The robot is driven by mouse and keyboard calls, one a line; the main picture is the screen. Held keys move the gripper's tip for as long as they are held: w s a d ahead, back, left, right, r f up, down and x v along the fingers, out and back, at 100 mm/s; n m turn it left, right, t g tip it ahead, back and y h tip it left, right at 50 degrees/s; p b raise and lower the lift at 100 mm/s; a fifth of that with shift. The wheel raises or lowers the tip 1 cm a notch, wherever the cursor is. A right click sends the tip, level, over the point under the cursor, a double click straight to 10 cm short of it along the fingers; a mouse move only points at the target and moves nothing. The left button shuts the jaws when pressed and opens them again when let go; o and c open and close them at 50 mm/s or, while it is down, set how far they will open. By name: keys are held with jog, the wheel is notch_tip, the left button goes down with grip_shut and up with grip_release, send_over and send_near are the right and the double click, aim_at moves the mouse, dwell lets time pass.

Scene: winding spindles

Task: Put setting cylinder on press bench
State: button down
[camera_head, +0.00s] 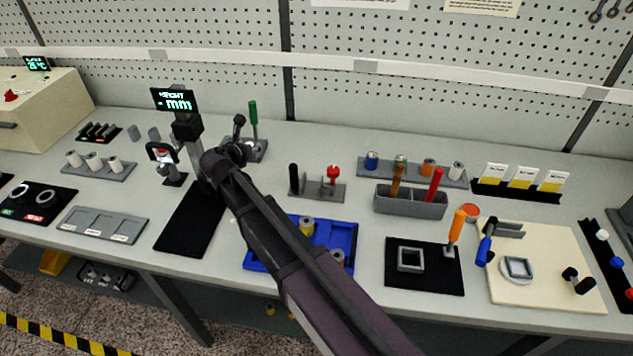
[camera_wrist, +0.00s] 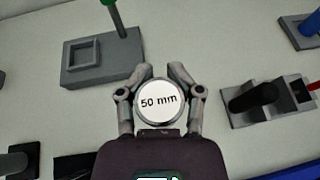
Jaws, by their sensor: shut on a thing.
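The setting cylinder (camera_wrist: 159,101) is a round piece with a white face marked "50 mm". My gripper (camera_wrist: 161,72) is shut around it, with a finger on each side, in the wrist view. In the head view my arm's dark end hides the cylinder. No thing is labelled as the press bench, so I cannot tell which it is. A grey block with a square recess and a green-handled lever (camera_wrist: 88,62) lies up and left of the cylinder in the wrist view. The same green-handled fixture (camera_head: 253,148) stands just behind my arm's end in the head view.
A height gauge with a green "mm" display (camera_head: 174,100) stands left of my arm. A grey stand with black and red knobs (camera_head: 318,190) is to its right. A blue tray (camera_head: 350,234) lies partly under my arm. Bare tabletop shows behind the stand.

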jog(key=b, duration=0.6)
send_over(259, 180)
notch_tip(259, 180, down, 6)
jog(key=shift+w+f, duration=0.15)
jog(key=shift+a, duration=0.1)
jog(key=shift+f+b, duration=1.85)
jog(key=shift+b, duration=0.15)
jog(key=shift+f, duration=0.2)
jog(key=shift+c, duration=1.2)
grip_release()
jog(key=shift+r, duration=0.1)
jog(key=shift+r, duration=0.1)
jog(key=shift+r, duration=0.15)
jog(key=p+v, duration=0.5)
jog(key=v, duration=0.7)
